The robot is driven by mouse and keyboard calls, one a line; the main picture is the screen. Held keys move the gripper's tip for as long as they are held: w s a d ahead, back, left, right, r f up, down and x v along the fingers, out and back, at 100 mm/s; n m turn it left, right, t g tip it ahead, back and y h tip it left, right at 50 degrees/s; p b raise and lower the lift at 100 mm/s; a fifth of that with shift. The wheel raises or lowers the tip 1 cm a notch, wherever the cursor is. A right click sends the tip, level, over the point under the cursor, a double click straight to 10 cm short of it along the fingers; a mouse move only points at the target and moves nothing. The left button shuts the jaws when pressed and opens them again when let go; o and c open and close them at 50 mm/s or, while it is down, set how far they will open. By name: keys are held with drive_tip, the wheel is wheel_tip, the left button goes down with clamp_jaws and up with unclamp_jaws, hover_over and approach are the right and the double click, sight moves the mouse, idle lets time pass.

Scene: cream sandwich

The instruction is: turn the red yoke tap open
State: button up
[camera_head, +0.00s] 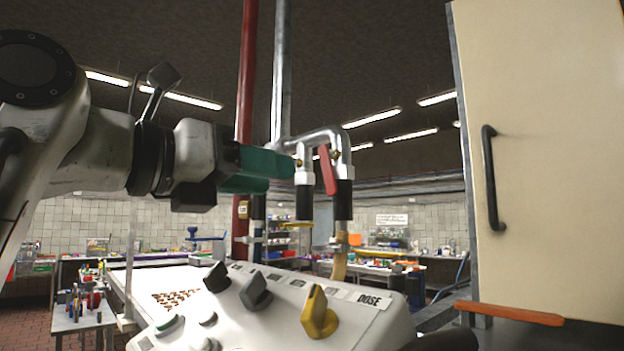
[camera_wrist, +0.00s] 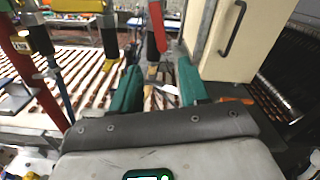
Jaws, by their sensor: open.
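The red yoke tap (camera_head: 328,170) is a red lever on a bent silver pipe. In the head view it hangs steeply, slightly tilted, beside a black-sleeved outlet. In the wrist view its red lever (camera_wrist: 157,25) shows at the top centre, beyond my fingertips. My gripper (camera_head: 287,168) has teal fingers and points right toward the tap, left of the lever. In the wrist view the gripper (camera_wrist: 160,85) is open, with a gap between the fingers and nothing held. The lever appears apart from the fingers. Part of the pipework is hidden behind my gripper.
A white console (camera_head: 250,310) with dark and yellow knobs stands below. A red vertical pipe (camera_head: 245,80) rises behind my gripper. A cream cabinet door (camera_head: 545,150) with a dark handle stands at the right. A yellow lever (camera_wrist: 80,18) shows at the wrist view's upper left.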

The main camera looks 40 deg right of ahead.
sight(328, 182)
drive_tip(key=d+p, duration=0.3)
drive_tip(key=d, duration=0.6)
drive_tip(key=shift+d+r, duration=0.15)
drive_tip(key=shift+d, duration=0.5)
clamp_jaws()
